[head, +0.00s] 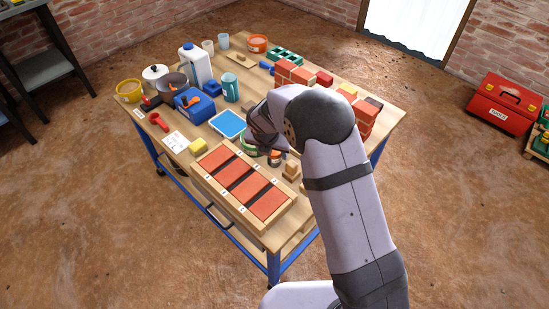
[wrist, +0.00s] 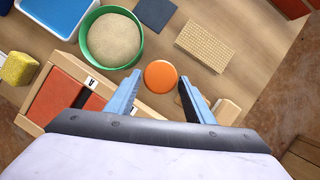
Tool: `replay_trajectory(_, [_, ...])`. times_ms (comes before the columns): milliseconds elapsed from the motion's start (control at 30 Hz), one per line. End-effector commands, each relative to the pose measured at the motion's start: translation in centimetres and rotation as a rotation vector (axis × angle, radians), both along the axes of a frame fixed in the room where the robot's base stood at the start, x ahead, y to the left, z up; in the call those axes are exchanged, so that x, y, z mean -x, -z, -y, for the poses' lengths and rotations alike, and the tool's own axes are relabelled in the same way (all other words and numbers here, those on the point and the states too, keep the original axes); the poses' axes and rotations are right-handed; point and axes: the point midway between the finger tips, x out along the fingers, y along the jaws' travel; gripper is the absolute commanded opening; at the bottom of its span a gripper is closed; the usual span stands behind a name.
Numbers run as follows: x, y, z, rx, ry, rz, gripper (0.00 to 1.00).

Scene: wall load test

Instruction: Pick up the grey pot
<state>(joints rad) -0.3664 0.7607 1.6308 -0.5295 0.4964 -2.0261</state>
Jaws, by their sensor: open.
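My gripper (wrist: 160,80) is open, with one blue finger on each side of a round orange top (wrist: 160,75) in the wrist view. The top looks like the lid of a small pot; its sides are hidden from above, and I cannot tell whether the fingers touch it. In the head view a small pot (head: 275,157) with some orange and grey shows beside my wrist, partly hidden. My fingers are hidden there. A wide dark grey-brown bowl or pan (head: 172,80) stands at the far left of the bench. I cannot tell for sure which is the grey pot.
A green bowl of sand-coloured filling (wrist: 112,38) is close on the left. A wooden tray with red panels (head: 241,222) lies along the front. A textured tan block (wrist: 205,46) and dark square (wrist: 154,12) lie beyond. Stacked bricks (head: 362,118) stand at right.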

Motion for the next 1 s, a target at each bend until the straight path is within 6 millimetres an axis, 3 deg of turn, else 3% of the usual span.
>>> replay_trajectory(200, [-1.0, 2.6, 0.3, 0.001, 0.002, -0.002, 0.48])
replay_trajectory(567, [-1.3, 3.2, 0.4, 0.000, 0.002, -0.001, 0.48])
replay_trajectory(700, [-1.3, 3.2, 0.4, 0.000, 0.001, -0.001, 0.18])
replay_trajectory(1000, [-1.4, 3.0, 0.4, 0.000, 0.001, 0.001, 0.18])
